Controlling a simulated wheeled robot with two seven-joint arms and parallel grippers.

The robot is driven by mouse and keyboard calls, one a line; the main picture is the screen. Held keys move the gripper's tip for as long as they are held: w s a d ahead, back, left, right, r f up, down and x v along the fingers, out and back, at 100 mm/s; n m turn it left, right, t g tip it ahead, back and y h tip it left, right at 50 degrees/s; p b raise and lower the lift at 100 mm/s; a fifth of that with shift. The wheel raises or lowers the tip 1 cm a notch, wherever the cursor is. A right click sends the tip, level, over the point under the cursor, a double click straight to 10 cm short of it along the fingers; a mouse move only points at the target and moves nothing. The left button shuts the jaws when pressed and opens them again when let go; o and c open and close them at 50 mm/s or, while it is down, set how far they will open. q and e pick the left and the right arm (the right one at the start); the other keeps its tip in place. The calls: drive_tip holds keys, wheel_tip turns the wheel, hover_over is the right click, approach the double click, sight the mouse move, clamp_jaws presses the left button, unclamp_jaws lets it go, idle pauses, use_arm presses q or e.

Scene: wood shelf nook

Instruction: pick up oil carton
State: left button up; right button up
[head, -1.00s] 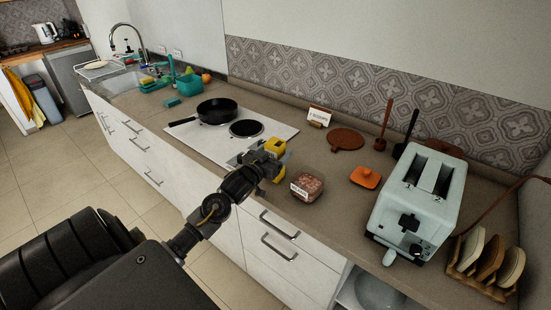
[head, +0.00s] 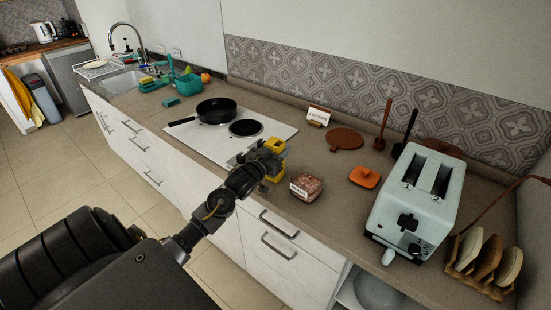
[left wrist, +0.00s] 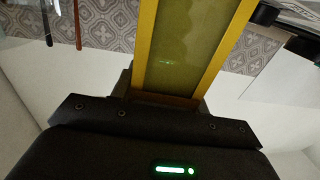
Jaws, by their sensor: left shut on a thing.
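The oil carton (head: 277,145) is yellow and small in the head view, above the counter's front edge by the hob. It is partly hidden by my left gripper (head: 263,161), which is shut on it. In the left wrist view the carton (left wrist: 192,48) is large, with yellow edges around an olive-green panel, and rises from between the dark jaws (left wrist: 165,98). Its far end runs out of that picture. I cannot tell the exact gap between carton and counter. My right gripper is not in view.
A clear box of brown food (head: 308,184) stands just right of the carton. The hob (head: 270,129) with a black pan (head: 216,110) lies behind it. Further right are an orange dish (head: 365,177), a pale toaster (head: 418,200) and a rack (head: 478,270).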

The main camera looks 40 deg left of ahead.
sight(278, 140)
use_arm(q)
drive_tip(key=shift+r, duration=0.2)
drive_tip(key=shift+r, duration=0.35)
wheel_tip(278, 140, up, 3)
drive_tip(key=shift+s+d+f+b, duration=0.15)
drive_tip(key=shift+b, duration=0.5)
drive_tip(key=s+d+r+b, duration=0.1)
drive_tip(key=s+d+r, duration=0.7)
drive_tip(key=s+r, duration=0.1)
drive_tip(key=shift+s+d+r+b, duration=0.15)
drive_tip(key=shift+s+d+b, duration=0.2)
drive_tip(key=shift+s, duration=0.35)
